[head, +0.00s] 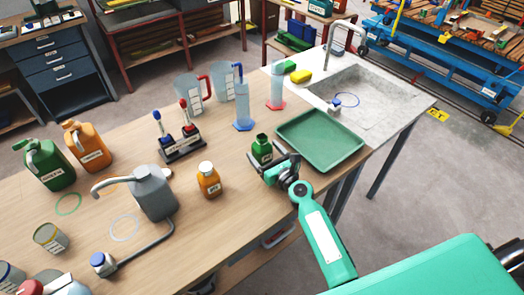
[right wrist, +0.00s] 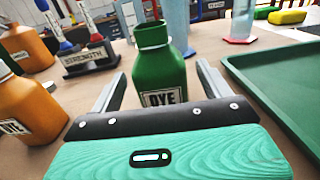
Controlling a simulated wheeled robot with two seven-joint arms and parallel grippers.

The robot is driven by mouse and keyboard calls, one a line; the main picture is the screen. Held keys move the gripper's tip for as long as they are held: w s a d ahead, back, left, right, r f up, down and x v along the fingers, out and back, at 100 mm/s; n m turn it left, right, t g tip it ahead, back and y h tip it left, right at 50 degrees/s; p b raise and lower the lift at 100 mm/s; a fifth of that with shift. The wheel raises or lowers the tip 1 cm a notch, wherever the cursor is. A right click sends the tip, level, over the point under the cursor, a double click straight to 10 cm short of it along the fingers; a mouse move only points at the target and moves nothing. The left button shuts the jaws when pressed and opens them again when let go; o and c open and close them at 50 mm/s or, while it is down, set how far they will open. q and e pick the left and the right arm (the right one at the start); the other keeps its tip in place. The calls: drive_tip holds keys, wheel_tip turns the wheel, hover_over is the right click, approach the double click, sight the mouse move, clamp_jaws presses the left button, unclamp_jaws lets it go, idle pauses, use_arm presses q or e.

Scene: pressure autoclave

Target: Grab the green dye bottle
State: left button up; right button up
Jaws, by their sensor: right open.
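The green dye bottle (head: 262,150) stands upright on the wooden table, left of the green tray. It has an open neck and a white label reading DYE. In the right wrist view the bottle (right wrist: 160,75) stands between the two fingers of my right gripper (right wrist: 160,90). The fingers are open, with a gap on each side of the bottle. In the head view my right gripper (head: 272,168) is at table level, and its fingers reach to the bottle from the front. My left gripper is not in view.
An orange dye bottle (head: 209,180) with a white cap stands to the left. The green tray (head: 320,142) lies close on the right. A grey can (head: 152,193) stands further left.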

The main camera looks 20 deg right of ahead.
drive_tip(key=shift+x, duration=1.1)
drive_tip(key=c, duration=1.3)
drive_tip(key=shift+r, duration=0.1)
